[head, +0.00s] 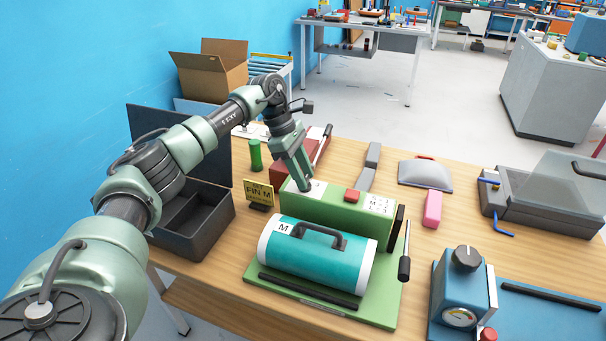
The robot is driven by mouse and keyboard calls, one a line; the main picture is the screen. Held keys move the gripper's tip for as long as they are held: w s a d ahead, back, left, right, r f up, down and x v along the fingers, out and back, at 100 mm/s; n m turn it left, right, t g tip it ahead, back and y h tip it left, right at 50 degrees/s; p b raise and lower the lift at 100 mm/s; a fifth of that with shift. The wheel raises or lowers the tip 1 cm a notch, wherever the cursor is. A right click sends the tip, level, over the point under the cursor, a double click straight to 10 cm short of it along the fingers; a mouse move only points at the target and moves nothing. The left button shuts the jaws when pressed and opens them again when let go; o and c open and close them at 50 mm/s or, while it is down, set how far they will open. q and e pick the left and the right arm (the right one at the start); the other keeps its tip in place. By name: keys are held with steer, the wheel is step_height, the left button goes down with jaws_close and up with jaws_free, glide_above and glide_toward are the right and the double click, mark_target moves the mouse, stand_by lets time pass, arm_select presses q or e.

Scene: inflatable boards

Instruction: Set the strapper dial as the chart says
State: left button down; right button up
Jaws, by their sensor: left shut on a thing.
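The strapper is a green machine (335,212) on the wooden table, with a rolled teal board (315,258) marked M lying on its green base. A small white chart (379,205) is on the right of its top face; its print is too small to read. My left gripper (307,187) reaches down to a pale plate at the left of the top face and is shut on the strapper dial there. The fingers hide the dial, so its setting cannot be read. A yellow sign (259,192) beside the machine reads "FIN M". My right gripper is out of view.
A red button (352,196) is on the strapper's top, and a black lever (404,258) at its right end. An open dark case (190,219) stands left, a green cylinder (255,155) behind. A blue gauge unit (462,292) stands front right.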

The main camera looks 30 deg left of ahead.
arm_select(q)
steer(key=c, duration=1)
jaws_free()
steer(key=shift+o, duration=0.2)
steer(key=shift+r, duration=0.1)
steer(key=shift+a+r, duration=0.2)
steer(key=shift+r, duration=0.05)
steer(key=b+v, duration=0.1)
steer(key=v, duration=0.6)
steer(key=shift+b, duration=0.4)
